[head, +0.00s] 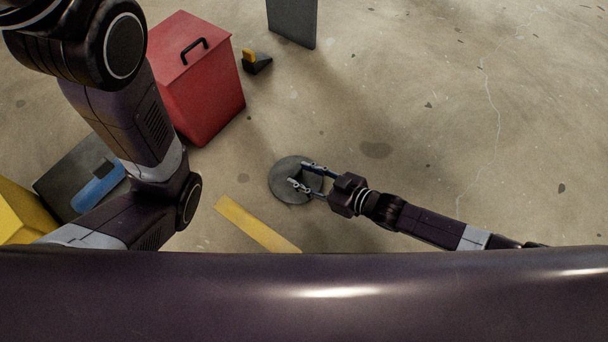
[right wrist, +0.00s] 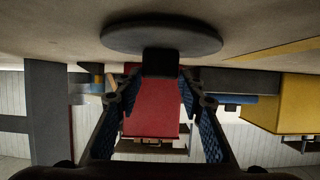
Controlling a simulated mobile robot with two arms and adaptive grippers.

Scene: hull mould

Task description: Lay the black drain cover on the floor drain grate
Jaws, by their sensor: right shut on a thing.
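The black drain cover (head: 284,184) is a flat dark disc with a short block-like knob, low over or on the concrete floor in the middle of the head view. My right gripper (head: 299,176) reaches in from the right and is shut on the knob. In the right wrist view, which looks upside down, the cover (right wrist: 160,36) lies flat and the knob (right wrist: 160,62) sits between the blue-padded fingers. I cannot tell whether the cover touches the floor. No floor drain grate shows; what is under the cover is hidden. My left gripper is out of view.
A red box with a black handle (head: 195,80) stands up and left of the cover. A black and yellow wedge (head: 256,62) and a grey panel (head: 293,22) are beyond. A yellow floor strip (head: 255,224) lies below left. A yellow box (head: 18,212) is far left. Floor to the right is clear.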

